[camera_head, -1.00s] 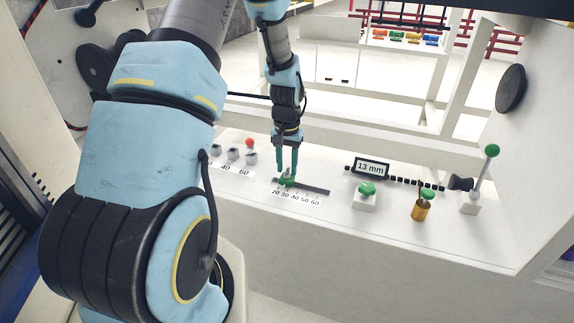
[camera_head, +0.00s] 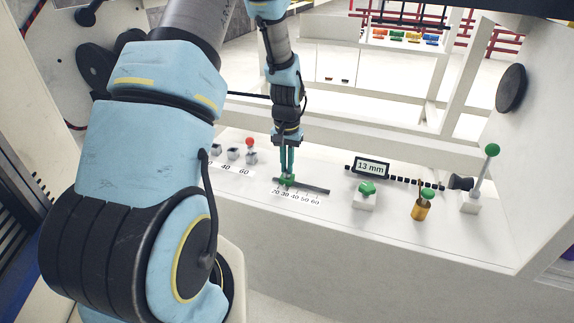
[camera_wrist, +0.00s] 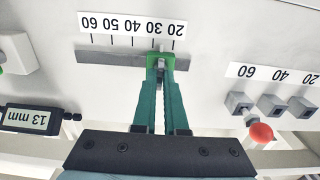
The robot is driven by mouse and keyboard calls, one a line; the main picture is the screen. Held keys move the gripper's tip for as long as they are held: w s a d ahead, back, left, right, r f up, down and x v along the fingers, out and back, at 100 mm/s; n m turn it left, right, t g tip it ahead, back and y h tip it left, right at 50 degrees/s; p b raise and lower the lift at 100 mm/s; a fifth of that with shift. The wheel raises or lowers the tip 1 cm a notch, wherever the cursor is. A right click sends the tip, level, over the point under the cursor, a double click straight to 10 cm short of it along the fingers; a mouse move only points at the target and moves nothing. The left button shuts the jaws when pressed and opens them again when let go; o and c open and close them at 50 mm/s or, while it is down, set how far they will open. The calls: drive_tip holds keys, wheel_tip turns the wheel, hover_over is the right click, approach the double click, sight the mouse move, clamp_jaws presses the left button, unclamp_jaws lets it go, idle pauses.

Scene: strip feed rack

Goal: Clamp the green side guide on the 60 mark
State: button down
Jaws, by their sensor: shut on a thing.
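The green side guide (camera_wrist: 160,60) sits on a dark grey rail (camera_wrist: 105,57) with a printed 20 to 60 scale (camera_wrist: 132,25). In the wrist view the guide is beside the 30 mark, clear of the 60 mark at the far left of the scale. In the head view the guide (camera_head: 287,182) is near the left end of the rail (camera_head: 315,190). My gripper (camera_head: 287,175) reaches down from above and is shut on the guide. Its two teal fingers (camera_wrist: 160,78) partly hide the guide's body.
The rail right of the guide is clear.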

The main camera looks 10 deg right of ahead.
drive_tip(key=n, duration=0.3)
drive_tip(key=shift+n, duration=0.3)
drive_tip(key=n, duration=0.3)
drive_tip(key=shift+n, duration=0.4)
drive_tip(key=n, duration=0.3)
drive_tip(key=shift+p, duration=0.35)
drive_tip(key=shift+n+p, duration=0.4)
drive_tip(key=shift+n, duration=1.4)
drive_tip(key=c, duration=1)
unclamp_jaws()
drive_tip(key=shift+o, duration=0.2)
